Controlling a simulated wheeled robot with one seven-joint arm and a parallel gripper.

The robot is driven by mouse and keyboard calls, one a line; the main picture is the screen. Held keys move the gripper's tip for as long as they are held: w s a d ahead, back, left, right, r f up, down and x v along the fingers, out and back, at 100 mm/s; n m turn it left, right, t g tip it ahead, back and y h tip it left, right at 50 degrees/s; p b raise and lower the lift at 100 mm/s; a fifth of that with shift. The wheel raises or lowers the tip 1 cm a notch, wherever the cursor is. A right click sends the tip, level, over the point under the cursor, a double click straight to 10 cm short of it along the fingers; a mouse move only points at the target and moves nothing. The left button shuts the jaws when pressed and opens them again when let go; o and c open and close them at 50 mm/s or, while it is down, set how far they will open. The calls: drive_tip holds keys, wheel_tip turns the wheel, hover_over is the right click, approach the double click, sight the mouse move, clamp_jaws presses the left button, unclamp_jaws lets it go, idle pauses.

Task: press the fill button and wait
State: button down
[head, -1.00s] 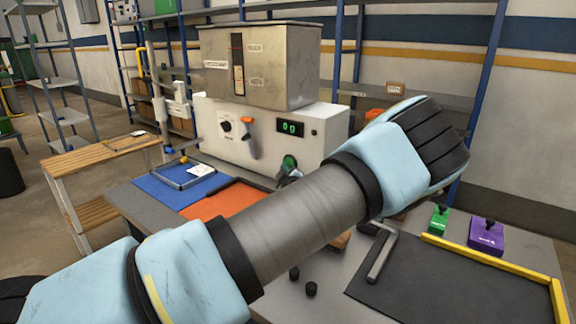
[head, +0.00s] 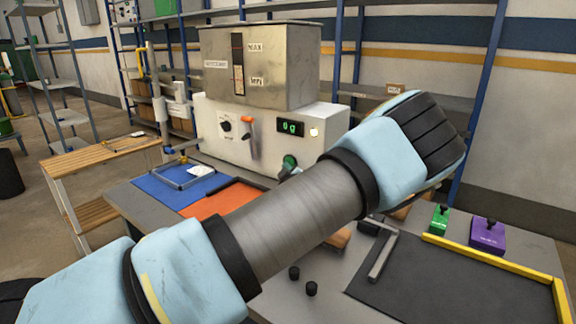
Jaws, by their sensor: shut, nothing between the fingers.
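The machine is a white box (head: 215,135) with a steel tank (head: 285,75) on top. Its front carries a digital display (head: 290,128), a lit round light (head: 314,132), and a green round button (head: 290,160) low on the panel. My gripper (head: 289,171) shows only as a small grey and dark tip close to the green button. It is shut and empty. My arm hides the rest of it, and I cannot tell whether the tip touches the button. The tank's sight gauge (head: 238,64) has a dark slot.
An orange lever (head: 248,120) and a black knob (head: 226,126) are on the panel. A blue mat (head: 160,188) and an orange mat (head: 222,198) lie in front. A yellow-edged black mat (head: 460,290) and green (head: 439,221) and purple blocks (head: 487,236) are at right.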

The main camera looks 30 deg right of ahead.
drive_tip(key=shift+s+a, duration=0.45)
drive_tip(key=shift+a, duration=0.35)
drive_tip(key=shift+s+a, duration=0.4)
drive_tip(key=shift+a, duration=0.35)
drive_tip(key=shift+s+a, duration=0.35)
drive_tip(key=shift+a, duration=0.4)
drive_tip(key=shift+s+a, duration=0.4)
drive_tip(key=shift+a, duration=0.35)
